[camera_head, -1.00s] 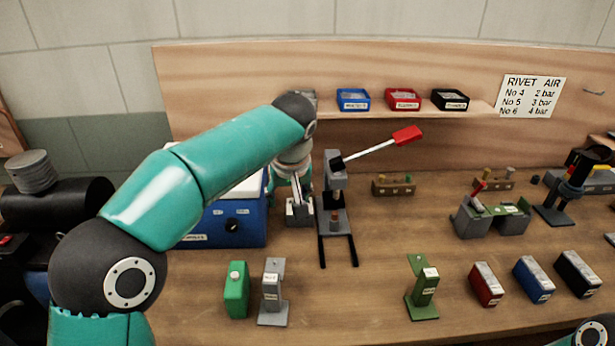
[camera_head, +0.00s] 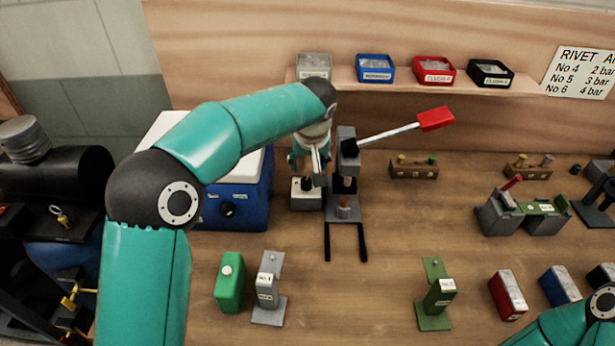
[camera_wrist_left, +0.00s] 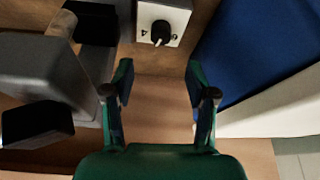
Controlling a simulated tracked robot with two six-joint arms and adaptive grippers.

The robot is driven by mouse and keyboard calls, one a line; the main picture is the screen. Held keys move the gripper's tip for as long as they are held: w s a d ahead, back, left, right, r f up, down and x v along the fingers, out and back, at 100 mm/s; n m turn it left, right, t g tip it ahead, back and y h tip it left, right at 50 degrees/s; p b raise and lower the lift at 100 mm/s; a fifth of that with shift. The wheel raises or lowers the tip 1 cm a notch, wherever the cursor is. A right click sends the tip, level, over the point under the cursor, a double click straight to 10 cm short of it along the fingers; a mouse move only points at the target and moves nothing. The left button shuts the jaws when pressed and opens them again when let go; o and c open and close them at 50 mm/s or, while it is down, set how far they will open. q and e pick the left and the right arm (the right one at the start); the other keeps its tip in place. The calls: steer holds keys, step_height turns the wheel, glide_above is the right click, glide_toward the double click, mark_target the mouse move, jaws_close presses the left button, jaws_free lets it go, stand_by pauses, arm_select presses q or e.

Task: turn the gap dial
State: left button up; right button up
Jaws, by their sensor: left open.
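The gap dial is a black knob (camera_wrist_left: 160,33) on a pale plate marked with numbers, among them a 4, in the left wrist view. In the head view the knob (camera_head: 307,184) sits on a small light box (camera_head: 305,200) between the blue cooler-like box and the lever press. My left gripper (camera_wrist_left: 158,72) is open and empty. Its two fingers are spread, with the knob beyond the gap between them, and they appear clear of it. In the head view the left gripper (camera_head: 309,160) is above the dial box, partly hidden by my wrist. My right gripper is not in view.
The press (camera_head: 346,205) with its red-handled lever (camera_head: 436,119) stands close right of the dial. The blue box (camera_head: 240,205) stands close left. A green block (camera_head: 230,282) and a grey stand (camera_head: 269,290) are in front. The bench centre (camera_head: 395,220) is clear.

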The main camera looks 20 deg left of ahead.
mark_target(307, 181)
arm_select(q)
steer(key=p+x, duration=0.1)
steer(key=x, duration=0.8)
steer(key=shift+f, duration=0.2)
steer(key=shift+c, duration=0.3)
